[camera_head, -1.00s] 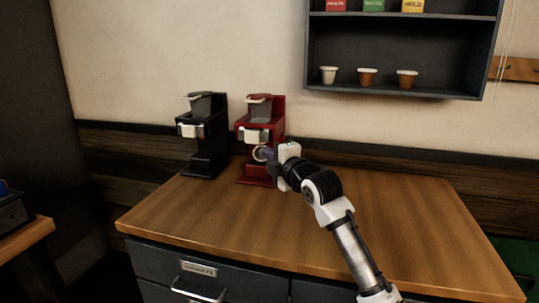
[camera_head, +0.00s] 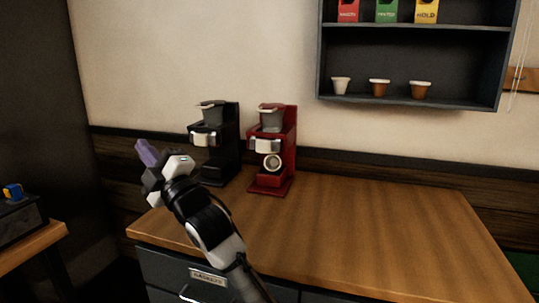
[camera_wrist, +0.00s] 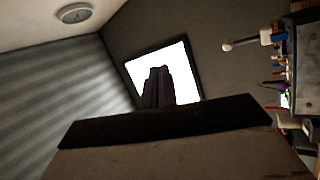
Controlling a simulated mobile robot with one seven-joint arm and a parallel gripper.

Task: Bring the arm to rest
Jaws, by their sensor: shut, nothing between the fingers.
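My gripper (camera_head: 147,153) is at the left in the head view, raised in front of the black brewer and pointing up and left. Its purple fingers are shut with nothing between them. In the wrist view the closed fingers (camera_wrist: 157,88) stand dark against a bright panel. My arm reaches up from the bottom of the head view over the counter's left front part. The red brewer (camera_head: 275,150) stands on the counter to the right of my gripper, apart from it. The black brewer (camera_head: 228,140) stands left of the red one, its lower front partly hidden by my arm.
The wooden counter (camera_head: 370,235) is clear at its middle and right. A wall shelf (camera_head: 400,62) above holds several cups and colored boxes. A side table (camera_head: 40,240) with a dark box (camera_head: 18,218) is at far left. Drawers (camera_head: 165,272) are below the counter.

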